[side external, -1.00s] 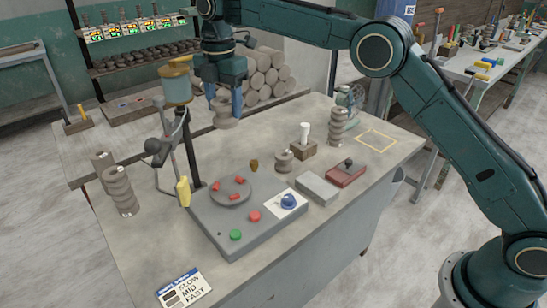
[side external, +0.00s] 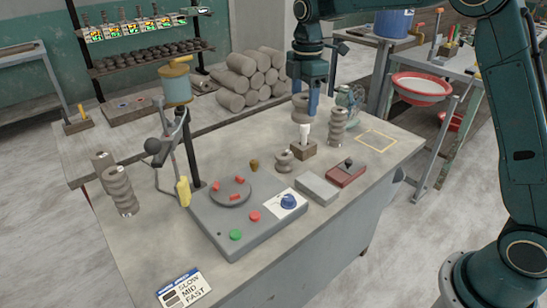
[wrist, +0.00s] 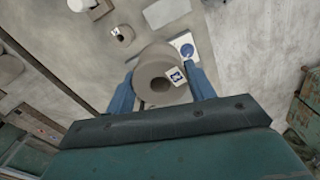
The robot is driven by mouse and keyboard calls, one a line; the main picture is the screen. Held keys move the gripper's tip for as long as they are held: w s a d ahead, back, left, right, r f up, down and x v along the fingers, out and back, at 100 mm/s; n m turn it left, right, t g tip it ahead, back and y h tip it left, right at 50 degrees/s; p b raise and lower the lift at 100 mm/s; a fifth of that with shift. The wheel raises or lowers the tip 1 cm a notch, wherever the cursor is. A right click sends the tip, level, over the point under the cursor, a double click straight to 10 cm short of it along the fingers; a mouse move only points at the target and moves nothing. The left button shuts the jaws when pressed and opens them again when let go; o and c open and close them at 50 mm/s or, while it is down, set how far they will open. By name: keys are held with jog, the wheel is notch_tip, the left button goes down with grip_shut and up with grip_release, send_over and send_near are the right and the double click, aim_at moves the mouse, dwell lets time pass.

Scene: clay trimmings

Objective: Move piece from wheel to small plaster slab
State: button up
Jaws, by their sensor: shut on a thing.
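My gripper (side external: 305,110) is shut on a grey-brown clay piece (side external: 299,104), a thick ring with a central hole. It holds the piece in the air over the back right of the table. In the wrist view the piece (wrist: 157,74) sits between the two blue fingers, with a small black-and-white marker beside its hole. The wheel (side external: 232,188), a round grey disc with red pads, is empty of clay on its grey base. A flat pale grey block (side external: 318,189), which looks like the small plaster slab, lies bare right of the wheel base.
Stacked clay rings (side external: 337,127) stand close to the right of my gripper.

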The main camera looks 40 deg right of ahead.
jog(key=shift+m, duration=0.9)
jog(key=shift+s+d+f, duration=0.25)
jog(key=shift+s+d, duration=0.65)
jog(key=shift+s, duration=0.1)
jog(key=shift+s+d+f, duration=0.2)
jog(key=shift+s+d, duration=0.7)
jog(key=shift+s, duration=0.1)
jog(key=shift+f, duration=0.1)
send_over(317, 184)
notch_tip(317, 184, down, 20)
jog(key=shift+r, duration=0.1)
jog(key=o, duration=1.2)
jog(key=shift+f, duration=0.2)
jog(key=shift+c, duration=0.2)
jog(key=shift+r, duration=0.15)
notch_tip(317, 184, up, 12)
